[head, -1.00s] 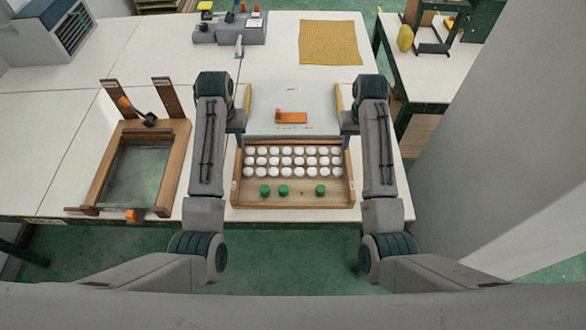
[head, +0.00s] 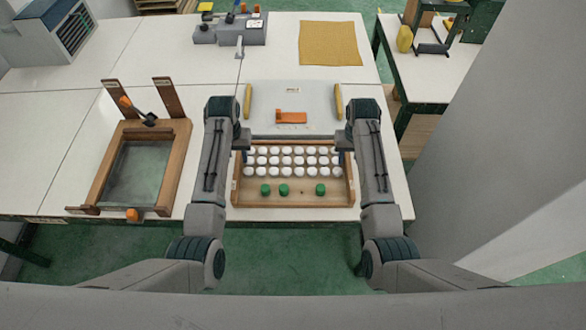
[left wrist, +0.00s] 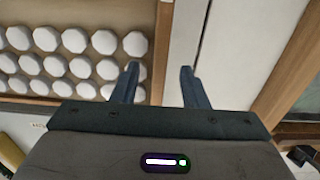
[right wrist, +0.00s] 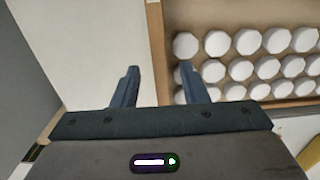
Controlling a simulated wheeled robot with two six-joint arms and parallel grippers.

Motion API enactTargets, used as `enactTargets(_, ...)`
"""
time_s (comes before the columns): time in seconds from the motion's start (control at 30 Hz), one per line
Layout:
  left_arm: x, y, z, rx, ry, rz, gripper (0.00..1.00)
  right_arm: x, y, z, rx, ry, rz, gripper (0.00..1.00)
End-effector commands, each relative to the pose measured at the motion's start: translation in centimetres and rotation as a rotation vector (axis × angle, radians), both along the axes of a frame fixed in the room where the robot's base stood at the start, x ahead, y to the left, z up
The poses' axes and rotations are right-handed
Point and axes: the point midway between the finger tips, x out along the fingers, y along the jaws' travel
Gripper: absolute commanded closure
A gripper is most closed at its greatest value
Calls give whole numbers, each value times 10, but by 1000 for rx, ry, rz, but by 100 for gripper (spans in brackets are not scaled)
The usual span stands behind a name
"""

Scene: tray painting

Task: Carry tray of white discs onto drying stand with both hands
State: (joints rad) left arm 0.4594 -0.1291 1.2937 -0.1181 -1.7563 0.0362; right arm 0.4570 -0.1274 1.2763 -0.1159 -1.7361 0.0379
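A shallow wooden tray (head: 305,200) holds rows of white discs (head: 293,155) and several green pegs at its near side. My left gripper (head: 244,155) is over the tray's left wall. In the left wrist view its fingers (left wrist: 160,72) are open, with the wall (left wrist: 160,45) between their tips in the picture. My right gripper (head: 341,156) is over the right wall. In the right wrist view its fingers (right wrist: 158,72) are open, with that wall (right wrist: 156,45) between them. I cannot tell finger depth or contact. I cannot tell which object is the drying stand.
A pale panel (head: 310,95) with yellow side handles and an orange piece lies behind the tray. A wooden frame (head: 175,170) with two uprights stands left. A mustard cloth (head: 330,45) and grey device (head: 235,30) lie further back. A side table (head: 425,75) holds a black frame (head: 435,40).

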Motion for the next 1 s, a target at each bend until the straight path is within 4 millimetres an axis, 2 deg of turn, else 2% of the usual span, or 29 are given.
enactTargets(0.2,0,0,-21,0,0,0,60,0,0,-21,0,0,0,60)
enactTargets(0.57,0,0,-24,0,-1,0,60,0,0,-24,0,-1,0,60)
enactTargets(0.77,0,0,-24,0,-1,0,99,0,0,-24,0,-1,0,99)
enactTargets(1.0,0,0,-24,0,-1,0,100,0,0,-24,0,-1,1,100)
